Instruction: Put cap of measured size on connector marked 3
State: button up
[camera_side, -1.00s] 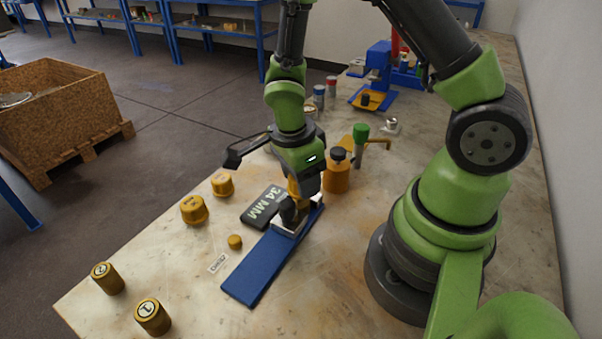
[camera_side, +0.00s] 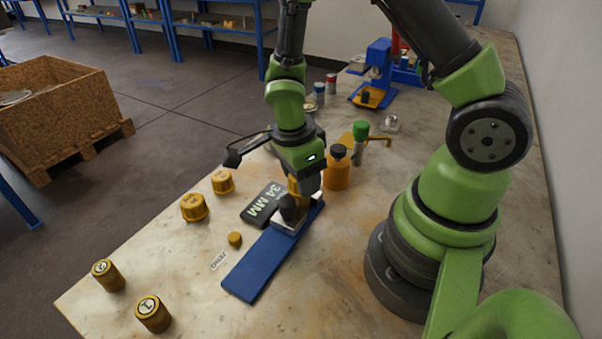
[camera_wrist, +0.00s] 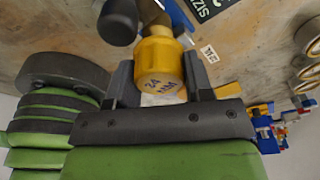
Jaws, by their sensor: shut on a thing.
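My gripper (camera_wrist: 160,85) is shut on a yellow cap (camera_wrist: 160,62), which has a size in MM printed on it, seemingly 34. In the side view my gripper (camera_side: 294,195) is low over the pale end block of a blue bar (camera_side: 258,265); contact between cap and block cannot be told. A dark board (camera_side: 262,204) beside the bar reads 34 MM. Two brass-coloured connectors stand at the front left. One connector (camera_side: 152,314) is marked 1; the mark on the other connector (camera_side: 107,275) is hard to read. I cannot make out a clear 3.
An orange bottle (camera_side: 338,170) and a green-topped tube (camera_side: 360,140) stand close behind my gripper. The front table is mostly clear.

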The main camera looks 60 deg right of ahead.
jog(key=shift+f, duration=0.85)
dwell(0.3)
jog(key=o, duration=1)
jog(key=shift+c, duration=0.2)
jog(key=r, duration=0.3)
jog(key=a+r, duration=0.1)
jog(key=r, duration=0.6)
jog(key=shift+w+a, duration=0.15)
jog(key=shift+w, duration=0.25)
jog(key=s+a+r+n+t+y, duration=0.1)
jog(key=s+r+n+t, duration=0.3)
jog(key=r+n, duration=0.4)
jog(key=s+a+r+n+t+y, duration=0.2)
jog(key=s+r+n+t, duration=0.2)
jog(key=r+n, duration=0.4)
jog(key=s+n, duration=0.1)
jog(key=n, duration=0.3)
jog(key=shift+s+y, duration=0.25)
jog(key=shift+y, duration=0.05)
